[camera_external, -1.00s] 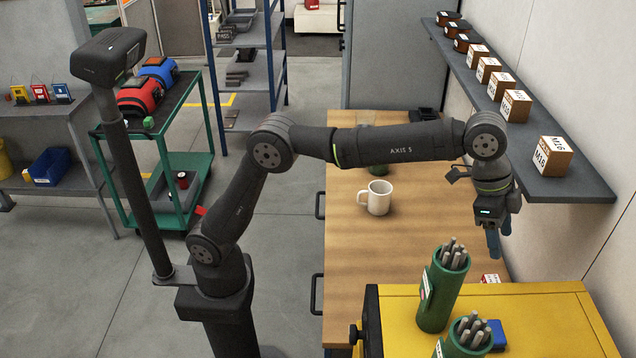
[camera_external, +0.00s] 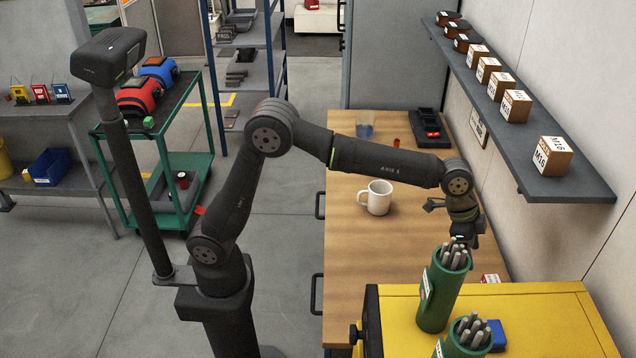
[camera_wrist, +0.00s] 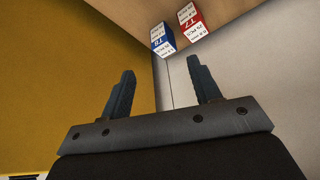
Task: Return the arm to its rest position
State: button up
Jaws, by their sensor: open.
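My arm reaches over the wooden table (camera_external: 413,230) from the left, bent downward at the wrist. My gripper (camera_external: 463,234) hangs near the right side of the table, just behind the rods of a green canister in the external view. That canister hides its fingertips there. In the wrist view my gripper (camera_wrist: 160,66) is open, with two dark fingers apart and nothing between them. A blue-and-white box (camera_wrist: 163,40) and a red-and-white box (camera_wrist: 191,21) show beyond the fingers.
Two green canisters of grey rods (camera_external: 441,290) (camera_external: 466,338) and a blue block (camera_external: 496,335) stand on the yellow cabinet (camera_external: 548,310). A white mug (camera_external: 377,198) stands on the table under my forearm. The shelf (camera_external: 530,140) holding boxes runs along the right wall.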

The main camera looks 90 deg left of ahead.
jog(key=shift+n+y, duration=0.3)
jog(key=shift+n, duration=0.6)
jog(key=s+a+f, duration=0.3)
jog(key=a+f, duration=0.1)
jog(key=f, duration=0.1)
jog(key=s+a+f, duration=0.3)
jog(key=f, duration=0.2)
jog(key=s+a+f, duration=0.3)
jog(key=a+f, duration=0.1)
jog(key=f, duration=0.1)
jog(key=shift+s+a+f, duration=0.1)
jog(key=shift+a+f, duration=0.1)
jog(key=shift+a, duration=0.1)
dwell(0.6)
